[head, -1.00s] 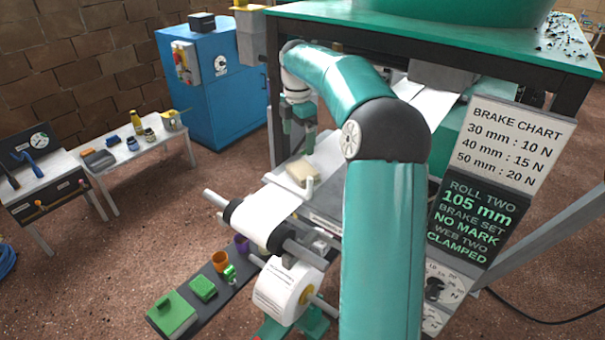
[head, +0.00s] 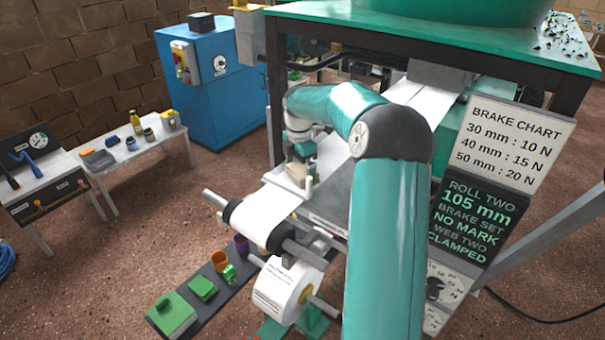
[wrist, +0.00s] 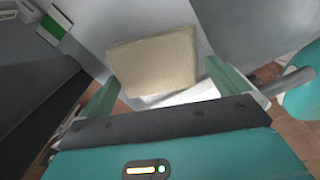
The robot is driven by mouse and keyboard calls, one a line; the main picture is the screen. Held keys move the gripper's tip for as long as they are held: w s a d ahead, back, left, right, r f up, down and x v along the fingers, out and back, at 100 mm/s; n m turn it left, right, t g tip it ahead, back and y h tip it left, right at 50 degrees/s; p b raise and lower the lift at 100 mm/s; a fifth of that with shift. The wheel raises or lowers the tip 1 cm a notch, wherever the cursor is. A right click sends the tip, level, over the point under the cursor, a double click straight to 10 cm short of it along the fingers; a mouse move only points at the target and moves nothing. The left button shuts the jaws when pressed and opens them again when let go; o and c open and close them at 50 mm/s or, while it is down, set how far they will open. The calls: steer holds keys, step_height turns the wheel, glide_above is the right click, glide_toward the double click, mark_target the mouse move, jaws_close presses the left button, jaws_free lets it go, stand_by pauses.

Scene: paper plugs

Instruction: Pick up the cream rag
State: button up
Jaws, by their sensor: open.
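The cream rag (wrist: 153,60) is a pale, folded block in the wrist view, lying on a light surface. My gripper (wrist: 160,82) is open, with one green finger on each side of the rag's near part. Whether the fingers touch it cannot be told. In the head view my gripper (head: 303,172) is low over the small white shelf (head: 270,178) beside the paper web, and it mostly hides the rag there.
A paper web (head: 265,215) runs over a roller just in front, with a paper roll (head: 285,287) below. The brake chart sign (head: 520,140) stands at the right. A side table (head: 125,150) and blue cabinet (head: 215,95) are at the left.

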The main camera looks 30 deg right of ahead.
mark_target(299, 170)
steer(key=shift+c, duration=0.4)
steer(key=c, duration=0.7)
steer(key=shift+r, duration=0.15)
steer(key=shift+r, duration=0.25)
step_height(299, 170, up, 3)
steer(key=shift+f, duration=0.1)
steer(key=s+d, duration=0.2)
steer(key=s, duration=0.3)
steer(key=s+d, duration=0.2)
steer(key=s, duration=0.4)
steer(key=s+d, duration=0.2)
steer(key=s, duration=0.4)
